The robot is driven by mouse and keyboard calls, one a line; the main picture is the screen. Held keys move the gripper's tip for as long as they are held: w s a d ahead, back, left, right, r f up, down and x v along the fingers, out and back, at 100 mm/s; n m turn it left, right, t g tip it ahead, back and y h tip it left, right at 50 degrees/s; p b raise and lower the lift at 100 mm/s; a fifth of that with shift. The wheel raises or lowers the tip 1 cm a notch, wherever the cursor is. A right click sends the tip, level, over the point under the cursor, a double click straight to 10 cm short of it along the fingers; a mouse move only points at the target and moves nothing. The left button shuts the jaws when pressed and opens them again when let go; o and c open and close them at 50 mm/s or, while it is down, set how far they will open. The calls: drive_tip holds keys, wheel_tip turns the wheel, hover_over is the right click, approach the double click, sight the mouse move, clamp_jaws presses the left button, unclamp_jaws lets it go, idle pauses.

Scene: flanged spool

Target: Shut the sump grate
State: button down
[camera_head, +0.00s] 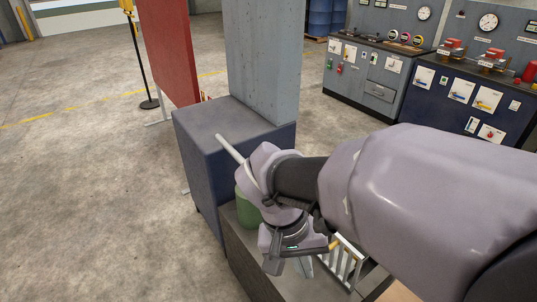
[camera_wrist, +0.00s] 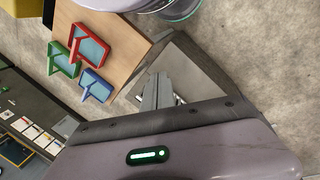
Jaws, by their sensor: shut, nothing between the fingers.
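The sump grate (camera_head: 346,262) is a pale frame with several bars, partly hidden behind my wrist in the head view. It looks tilted up, but its exact angle and hinge cannot be told. My gripper (camera_head: 304,266) points down just left of the grate, over the grey-walled sump, and is mostly hidden by my wrist. In the wrist view my gripper (camera_wrist: 158,88) shows as grey fingers, shut and empty, in front of a grey recess (camera_wrist: 185,62). A small pale strip beside the fingers may be part of the grate. Contact cannot be told.
A dark blue cabinet (camera_head: 207,135) with a grey column stands beyond my wrist, beside a green cylinder (camera_head: 247,212). Open floor lies left.

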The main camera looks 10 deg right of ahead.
drive_tip(key=w+a+f+n+t+h, duration=0.1)
drive_tip(key=w+f+n+t+h, duration=0.15)
drive_tip(key=w+f+h, duration=0.4)
drive_tip(key=w+a+f+n+t+h, duration=0.1)
drive_tip(key=w+f+n+t+h, duration=0.15)
drive_tip(key=f, duration=0.65)
drive_tip(key=w+a+f+n+t+h, duration=0.1)
drive_tip(key=w+f+n+t+h, duration=0.2)
drive_tip(key=w+f, duration=0.4)
drive_tip(key=w+d+f+b, duration=0.1)
drive_tip(key=w+d, duration=0.1)
drive_tip(key=d, duration=0.4)
drive_tip(key=w+d+f+h+b, duration=0.1)
drive_tip(key=w+d, duration=0.1)
drive_tip(key=d, duration=0.4)
drive_tip(key=shift+d+g+b, duration=0.3)
drive_tip(key=shift+d+b, duration=0.05)
drive_tip(key=shift+w+r, duration=0.1)
drive_tip(key=shift+w, duration=0.05)
